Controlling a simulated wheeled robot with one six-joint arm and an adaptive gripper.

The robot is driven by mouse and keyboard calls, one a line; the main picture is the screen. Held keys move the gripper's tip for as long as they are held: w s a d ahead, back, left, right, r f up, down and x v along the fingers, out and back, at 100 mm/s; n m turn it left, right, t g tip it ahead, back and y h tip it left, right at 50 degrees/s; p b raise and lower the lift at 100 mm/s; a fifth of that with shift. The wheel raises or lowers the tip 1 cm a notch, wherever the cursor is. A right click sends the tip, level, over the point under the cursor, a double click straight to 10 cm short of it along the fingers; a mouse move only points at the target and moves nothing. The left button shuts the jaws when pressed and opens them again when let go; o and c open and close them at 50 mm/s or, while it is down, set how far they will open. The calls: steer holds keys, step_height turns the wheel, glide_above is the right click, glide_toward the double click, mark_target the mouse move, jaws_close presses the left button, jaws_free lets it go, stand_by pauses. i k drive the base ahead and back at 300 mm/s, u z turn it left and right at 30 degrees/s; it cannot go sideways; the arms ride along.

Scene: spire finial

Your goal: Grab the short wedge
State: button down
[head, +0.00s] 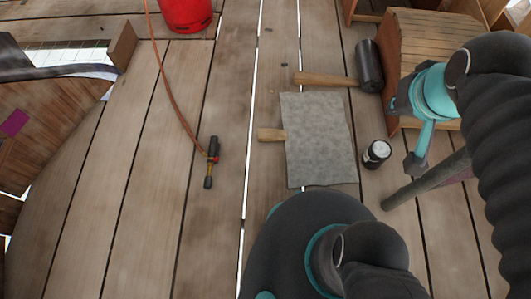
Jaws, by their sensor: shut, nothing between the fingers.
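I cannot pick out the short wedge with certainty. A short pale wooden piece (271,134) sticks out at the left edge of a grey sheet (320,150); its right end meets the sheet or is hidden by it, so I cannot tell whether it is a wedge or a handle. My gripper (414,164) is at the right, at the end of my teal and dark arm. It is small and partly hidden in this view, appears shut, and shows nothing held. It is to the right of the sheet and the wooden piece, apart from both.
A mallet (368,68) lies above the sheet, beside a slatted wooden box (432,40). A small dark can (376,153) stands right of the sheet. A torch (212,158) on a hose leads to a red container (186,12). Planks at left centre are clear.

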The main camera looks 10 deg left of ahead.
mark_target(264, 134)
steer(key=u, duration=1.05)
steer(key=i, duration=0.4)
steer(key=z, duration=2.55)
steer(key=k, duration=1.35)
steer(key=u, duration=2.35)
steer(key=i, duration=0.5)
steer(key=u, duration=0.05)
